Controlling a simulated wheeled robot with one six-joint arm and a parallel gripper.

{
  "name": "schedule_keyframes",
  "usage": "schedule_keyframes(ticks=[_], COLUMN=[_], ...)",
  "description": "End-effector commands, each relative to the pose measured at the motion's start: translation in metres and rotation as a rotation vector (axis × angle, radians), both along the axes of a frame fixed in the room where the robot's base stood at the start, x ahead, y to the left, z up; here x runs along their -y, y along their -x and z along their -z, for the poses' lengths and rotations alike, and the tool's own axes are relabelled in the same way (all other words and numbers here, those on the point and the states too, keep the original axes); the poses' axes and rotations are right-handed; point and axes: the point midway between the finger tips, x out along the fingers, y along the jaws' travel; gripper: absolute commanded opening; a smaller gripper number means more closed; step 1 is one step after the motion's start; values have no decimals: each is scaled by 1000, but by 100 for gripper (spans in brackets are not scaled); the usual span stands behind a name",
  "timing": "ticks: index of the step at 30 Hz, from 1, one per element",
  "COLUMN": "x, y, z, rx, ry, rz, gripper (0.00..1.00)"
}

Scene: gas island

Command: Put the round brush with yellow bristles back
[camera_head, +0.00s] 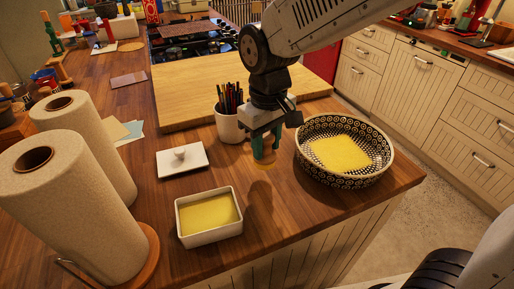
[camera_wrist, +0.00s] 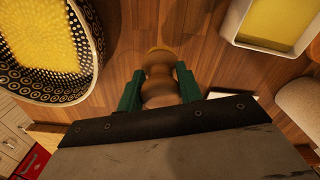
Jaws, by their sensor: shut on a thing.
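My gripper (camera_head: 265,148) is shut on a small round wooden brush (camera_head: 264,163). The green fingers grip the brush from both sides above the wooden counter, left of the patterned bowl. In the wrist view, the turned wooden body of the brush (camera_wrist: 159,85) sits between the fingers (camera_wrist: 159,92). A paler yellowish end points away from the gripper. The bristles are too small to make out clearly.
A black-and-white patterned bowl (camera_head: 315,172) with a yellow filling stands to the right. A white dish (camera_head: 210,239) with yellow contents and a white lid (camera_head: 183,160) are to the left. A pen cup (camera_head: 229,128) is behind my gripper. Paper rolls (camera_head: 60,205) stand far left.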

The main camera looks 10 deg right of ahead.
Motion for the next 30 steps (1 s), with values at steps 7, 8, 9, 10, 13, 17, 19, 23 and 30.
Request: schedule_keyframes(ticks=[7,8,9,10,13,17,19,23,30], x=[-14,-15,-17,-18,-17,-17,-17,-17,-17], y=[-20,-22,-25,-27,-25,-25,-26,-26,-26], z=[2,2,3,4,22,37,38,38,41], rx=[0,0,-1,-2,-3,0,2,2,2], ry=[0,0,1,1,1,0,-1,-1,-1], rz=[-1,-1,-1,-1,-1,-1,-1,-1,-1], gripper=[14,14,14,14,14,14,14,14,52])
